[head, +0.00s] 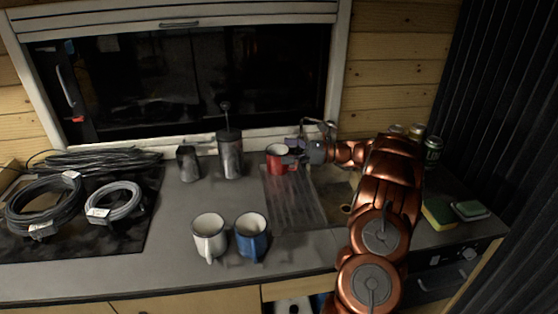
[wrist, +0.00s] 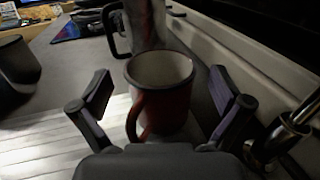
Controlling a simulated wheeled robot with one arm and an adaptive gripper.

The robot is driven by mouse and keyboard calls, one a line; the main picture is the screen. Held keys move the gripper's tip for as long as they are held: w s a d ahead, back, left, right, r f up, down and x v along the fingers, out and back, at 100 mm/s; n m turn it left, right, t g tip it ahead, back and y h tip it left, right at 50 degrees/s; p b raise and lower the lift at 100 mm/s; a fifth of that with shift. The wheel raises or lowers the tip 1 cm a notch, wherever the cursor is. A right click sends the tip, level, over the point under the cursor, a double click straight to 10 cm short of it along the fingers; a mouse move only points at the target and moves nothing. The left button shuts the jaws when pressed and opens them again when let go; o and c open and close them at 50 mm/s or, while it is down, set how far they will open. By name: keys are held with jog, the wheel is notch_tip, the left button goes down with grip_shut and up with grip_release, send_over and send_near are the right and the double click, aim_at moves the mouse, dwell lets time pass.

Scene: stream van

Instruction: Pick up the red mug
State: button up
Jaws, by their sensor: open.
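The red mug (head: 276,160) stands upright at the back of the counter, at the top end of the ribbed drainboard in the head view. In the wrist view the red mug (wrist: 163,95) is between the two fingers, with its handle towards my gripper. My gripper (head: 294,152) reaches in from the right in the head view, close to the mug. In the wrist view my gripper (wrist: 163,100) is open, one finger on each side of the mug, with gaps visible between fingers and mug.
A metal French press (head: 230,158) stands just beyond the mug, with a dark cup (head: 188,164) further left. A faucet (wrist: 285,135) is close to the right finger. A white mug (head: 209,236) and a blue mug (head: 251,238) stand in front. Coiled cables (head: 42,205) lie left.

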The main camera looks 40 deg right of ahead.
jog(key=shift+x, duration=1.05)
jog(key=shift+c, duration=0.3)
jog(key=c, duration=1.4)
jog(key=shift+r, duration=0.15)
jog(key=shift+s+r+b, duration=0.1)
jog(key=shift+r+b, duration=0.4)
jog(key=shift+r, duration=1.1)
jog(key=shift+s+a+r+b, duration=0.25)
jog(key=shift+s+a+b, duration=0.3)
jog(key=shift+s, duration=2)
jog(key=shift+s+a+r+b, duration=0.25)
jog(key=shift+s+a+b, duration=0.3)
jog(key=shift+s, duration=2.05)
jog(key=shift+s+a+r+b, duration=0.35)
jog(key=shift+s+b, duration=0.3)
jog(key=shift+s, duration=1.9)
jog(key=shift+a+f, duration=0.1)
